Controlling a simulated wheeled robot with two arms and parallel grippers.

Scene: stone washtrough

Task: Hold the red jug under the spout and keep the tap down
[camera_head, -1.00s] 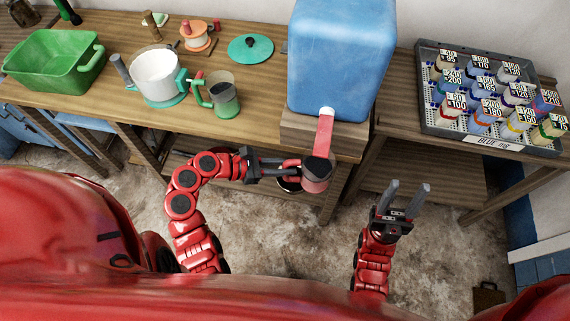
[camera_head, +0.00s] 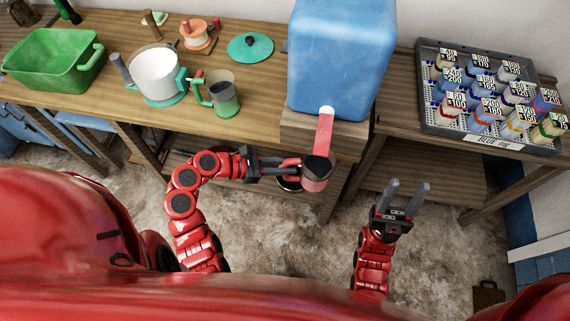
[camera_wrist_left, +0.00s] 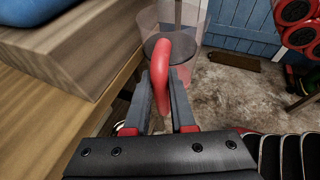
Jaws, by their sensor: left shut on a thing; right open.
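The red jug (camera_head: 314,184) is held at the front edge of the bench, below the tap of the blue container (camera_head: 340,60). The tap's red lever (camera_head: 324,134) slopes down toward the jug and partly covers it; the spout's outlet is hidden in the head view. My left gripper (camera_head: 294,166) is shut on the jug's handle. In the left wrist view the red handle (camera_wrist_left: 178,52) is between the fingers, with the see-through jug upright behind it and a dark round surface inside. My right gripper (camera_head: 409,187) is open and empty, to the right of the jug and apart from the lever.
The blue container stands on a wooden block (camera_head: 352,143). Left on the bench are a green basin (camera_head: 50,68), a white pot (camera_head: 157,76), a green cup (camera_head: 225,100) and a teal lid (camera_head: 250,48). A grey rack (camera_head: 440,118) of bottles stands right. Open floor lies in front.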

